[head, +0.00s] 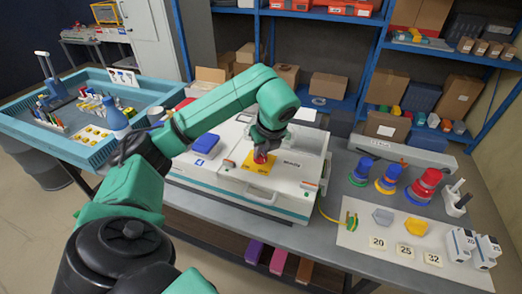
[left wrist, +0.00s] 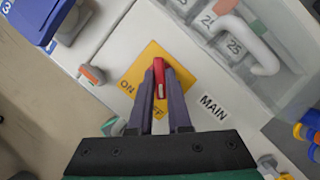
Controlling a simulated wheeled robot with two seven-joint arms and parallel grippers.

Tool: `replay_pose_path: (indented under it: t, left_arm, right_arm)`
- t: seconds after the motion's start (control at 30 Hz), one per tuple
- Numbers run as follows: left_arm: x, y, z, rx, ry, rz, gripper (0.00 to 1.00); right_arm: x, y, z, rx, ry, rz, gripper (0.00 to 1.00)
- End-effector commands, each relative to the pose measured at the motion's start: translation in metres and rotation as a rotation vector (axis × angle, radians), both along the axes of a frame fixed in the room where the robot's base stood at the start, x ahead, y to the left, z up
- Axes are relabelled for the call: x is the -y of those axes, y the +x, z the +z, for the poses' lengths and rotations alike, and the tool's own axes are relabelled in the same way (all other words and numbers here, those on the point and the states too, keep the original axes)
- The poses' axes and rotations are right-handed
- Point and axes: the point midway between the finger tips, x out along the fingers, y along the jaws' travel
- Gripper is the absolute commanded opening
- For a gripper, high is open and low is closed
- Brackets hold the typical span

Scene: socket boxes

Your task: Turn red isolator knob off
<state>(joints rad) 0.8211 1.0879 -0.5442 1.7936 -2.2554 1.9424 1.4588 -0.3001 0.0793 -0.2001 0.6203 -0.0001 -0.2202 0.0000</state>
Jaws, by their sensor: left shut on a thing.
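The red isolator knob (left wrist: 160,82) sits on a yellow plate (left wrist: 134,75) marked ON and OFF, next to a MAIN label (left wrist: 213,107). In the left wrist view the two fingers of my left gripper (left wrist: 160,75) lie on either side of the knob, shut on it. In the head view the left gripper (head: 262,148) reaches down onto the same red knob (head: 260,158) and yellow plate (head: 254,168) on top of the white box (head: 300,180). The gripper partly hides the knob and the OFF lettering. My right gripper does not show.
A blue block (head: 205,143) lies on the box's left part. A clear cover with a white handle (left wrist: 255,42) stands beside the plate. A shelf (head: 375,60) stands behind.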

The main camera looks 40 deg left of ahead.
Motion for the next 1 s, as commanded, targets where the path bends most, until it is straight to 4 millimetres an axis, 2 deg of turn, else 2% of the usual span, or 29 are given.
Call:
replay_pose_path:
  t: [0.33,0.37,0.4,0.43,0.77,0.87,0.97,1.0]
  left_arm:
    - [0.000,0.000,0.000,0.001,-0.001,0.004,0.00]
    - [0.000,0.000,0.000,0.001,-0.001,0.004,0.27]
    - [0.000,0.000,0.000,0.001,-0.001,0.004,0.43]
    - [0.000,0.000,0.000,0.001,0.000,0.003,0.46]
    - [0.001,0.000,0.002,0.001,0.000,0.002,0.46]
    - [0.004,-0.001,0.012,0.001,-0.001,0.001,0.46]
    - [0.011,-0.004,0.031,0.005,0.000,0.000,0.46]
    - [0.014,-0.006,0.047,0.005,0.002,-0.001,0.46]
  right_arm:
    - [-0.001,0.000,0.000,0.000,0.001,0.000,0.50]
    - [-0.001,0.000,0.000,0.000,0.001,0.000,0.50]
    - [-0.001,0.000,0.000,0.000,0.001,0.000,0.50]
    - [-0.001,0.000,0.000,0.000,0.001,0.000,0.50]
    - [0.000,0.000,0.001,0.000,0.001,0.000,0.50]
    - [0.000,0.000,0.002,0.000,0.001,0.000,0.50]
    - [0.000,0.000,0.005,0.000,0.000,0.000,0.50]
    - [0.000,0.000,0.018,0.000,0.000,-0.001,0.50]
